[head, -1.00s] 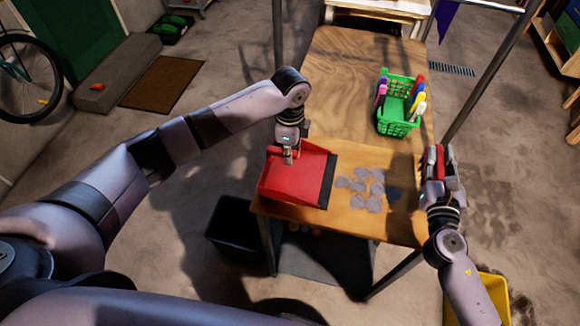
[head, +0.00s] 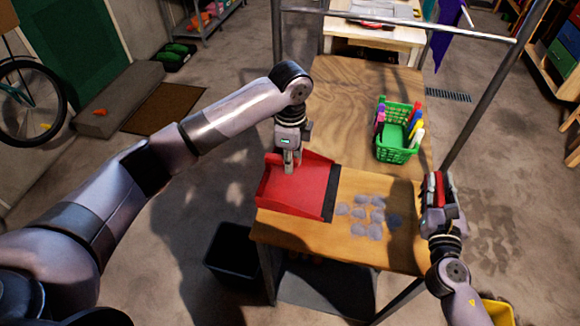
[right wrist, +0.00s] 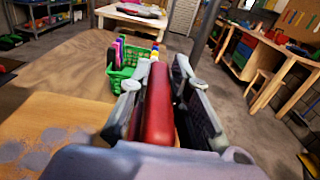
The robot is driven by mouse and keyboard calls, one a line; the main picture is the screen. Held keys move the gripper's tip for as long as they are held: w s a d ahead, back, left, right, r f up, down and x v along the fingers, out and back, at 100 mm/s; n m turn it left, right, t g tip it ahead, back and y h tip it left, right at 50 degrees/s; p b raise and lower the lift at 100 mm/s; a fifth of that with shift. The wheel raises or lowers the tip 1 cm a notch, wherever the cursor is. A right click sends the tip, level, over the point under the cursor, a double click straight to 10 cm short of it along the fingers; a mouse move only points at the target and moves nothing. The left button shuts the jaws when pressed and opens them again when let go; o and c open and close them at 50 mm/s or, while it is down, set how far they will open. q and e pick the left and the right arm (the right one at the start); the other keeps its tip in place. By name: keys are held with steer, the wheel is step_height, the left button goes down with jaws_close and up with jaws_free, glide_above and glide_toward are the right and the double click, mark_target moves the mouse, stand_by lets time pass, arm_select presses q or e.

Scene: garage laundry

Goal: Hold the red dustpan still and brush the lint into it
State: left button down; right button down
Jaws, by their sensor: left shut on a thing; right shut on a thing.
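The red dustpan (head: 305,190) lies on the wooden table, its dark lip facing right. My left gripper (head: 290,165) is shut on its rear part, at the left. Several grey lint clumps (head: 368,212) lie on the table right of the lip, apart from the pan; some show in the right wrist view (right wrist: 35,150). My right gripper (head: 438,188) is at the table's right edge, shut on a red thing (right wrist: 157,105), likely the brush handle. The bristles are hidden.
A green basket (head: 397,135) with several colored markers stands on the table, behind the lint. A metal post (head: 485,90) rises at the table's right. A black bin (head: 232,250) stands on the floor at left. The table's middle back (head: 345,100) is clear.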

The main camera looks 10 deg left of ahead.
mark_target(290, 182)
arm_select(q)
step_height(290, 182, down, 5)
steer(key=shift+f, duration=0.15)
steer(key=shift+f, duration=0.1)
steer(key=shift+f, duration=1.25)
steer(key=c, duration=1.4)
jaws_free()
steer(key=shift+f, duration=0.1)
steer(key=shift+c, duration=0.2)
steer(key=shift+c, duration=0.4)
jaws_close()
